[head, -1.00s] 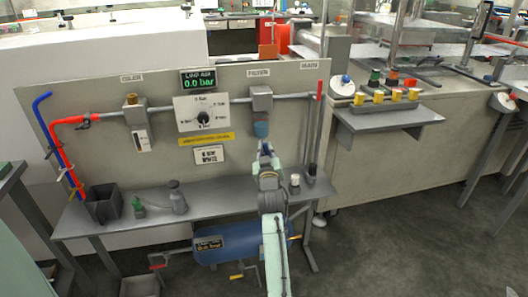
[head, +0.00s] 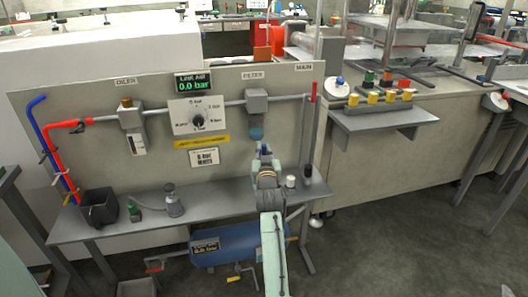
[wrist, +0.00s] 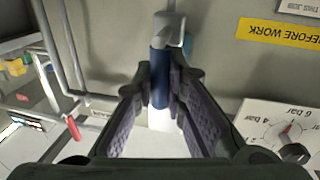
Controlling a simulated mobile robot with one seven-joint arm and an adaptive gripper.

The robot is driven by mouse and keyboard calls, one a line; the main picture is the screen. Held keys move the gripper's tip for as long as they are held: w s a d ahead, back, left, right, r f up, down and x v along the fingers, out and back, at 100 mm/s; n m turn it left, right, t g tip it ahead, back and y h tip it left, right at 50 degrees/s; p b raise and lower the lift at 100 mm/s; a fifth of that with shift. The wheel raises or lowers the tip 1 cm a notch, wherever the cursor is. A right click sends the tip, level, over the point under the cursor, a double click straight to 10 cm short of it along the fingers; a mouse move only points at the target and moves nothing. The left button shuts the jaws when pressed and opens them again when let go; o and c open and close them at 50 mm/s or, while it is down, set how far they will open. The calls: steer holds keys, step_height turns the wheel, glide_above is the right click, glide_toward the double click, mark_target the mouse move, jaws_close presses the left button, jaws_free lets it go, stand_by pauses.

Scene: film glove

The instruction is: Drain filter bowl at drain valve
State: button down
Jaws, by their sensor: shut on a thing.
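The filter (head: 256,100) is a grey block on the panel's pipe, with a blue-teal bowl (head: 256,133) hanging under it. My gripper (head: 263,150) is at the bowl's lower end, reaching up from the front. The line display (head: 194,83) reads 0.0 bar.
The regulator dial (head: 198,117) and oiler (head: 131,125) are left of the filter. The red-handled main valve (head: 313,92) is at the right. A blue tank (head: 240,245) lies underneath.

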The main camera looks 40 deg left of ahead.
steer(key=c, duration=1.6)
jaws_free()
steer(key=v, duration=1.2)
